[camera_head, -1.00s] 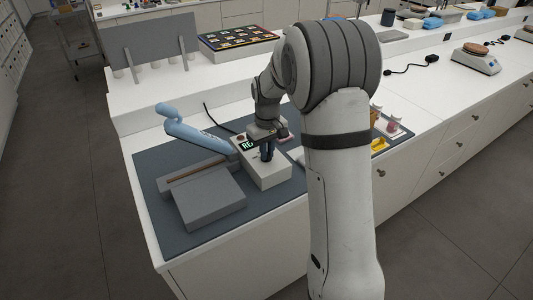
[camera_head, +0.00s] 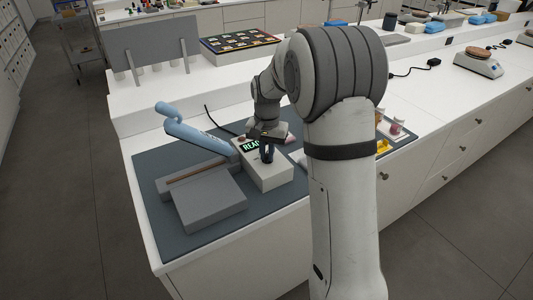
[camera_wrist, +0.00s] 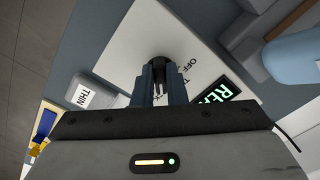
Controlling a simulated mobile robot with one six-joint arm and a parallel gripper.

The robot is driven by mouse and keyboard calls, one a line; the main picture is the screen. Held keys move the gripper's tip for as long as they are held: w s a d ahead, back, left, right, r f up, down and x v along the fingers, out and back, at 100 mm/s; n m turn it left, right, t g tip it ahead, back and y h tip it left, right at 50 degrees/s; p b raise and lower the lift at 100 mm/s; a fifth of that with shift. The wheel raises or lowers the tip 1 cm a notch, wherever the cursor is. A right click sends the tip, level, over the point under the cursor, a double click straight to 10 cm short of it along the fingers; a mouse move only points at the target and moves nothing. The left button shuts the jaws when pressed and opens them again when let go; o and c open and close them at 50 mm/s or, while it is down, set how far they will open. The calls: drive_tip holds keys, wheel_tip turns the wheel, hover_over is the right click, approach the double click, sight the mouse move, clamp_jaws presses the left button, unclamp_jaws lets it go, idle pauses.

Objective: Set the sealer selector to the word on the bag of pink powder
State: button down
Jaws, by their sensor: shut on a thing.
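The heat sealer has a grey body (camera_head: 210,198), a raised light-blue lever (camera_head: 195,135) and a white control box (camera_head: 262,176). A green-lit display (camera_head: 251,145) on the box reads "REA…", partly covered; it also shows in the wrist view (camera_wrist: 212,100). My gripper (camera_head: 267,155) points down over the box. In the wrist view my gripper (camera_wrist: 160,84) is shut on the black selector knob (camera_wrist: 163,64). "OFF" is printed beside the knob; other printed words are partly hidden. A whitish item labelled "THIN" (camera_wrist: 83,95) lies beside the box. I cannot tell its contents' colour.
A dark mat (camera_head: 165,230) lies under the sealer. My arm hides much of the mat's right side. Small jars (camera_head: 396,128) and a yellow item (camera_head: 382,146) show beyond my arm. A grey panel (camera_head: 150,45) and a colour-swatch tray (camera_head: 238,42) stand on the raised shelf.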

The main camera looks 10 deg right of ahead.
sight(267, 155)
drive_tip(key=shift+s+f+m, duration=0.1)
drive_tip(key=shift+m, duration=0.4)
drive_tip(key=c, duration=1.5)
unclamp_jaws()
drive_tip(key=shift+o, duration=0.2)
drive_tip(key=shift+r, duration=0.2)
wheel_tip(267, 155, up, 7)
drive_tip(key=shift+r+b, duration=0.15)
drive_tip(key=shift+b, duration=0.25)
drive_tip(key=shift+r, duration=0.15)
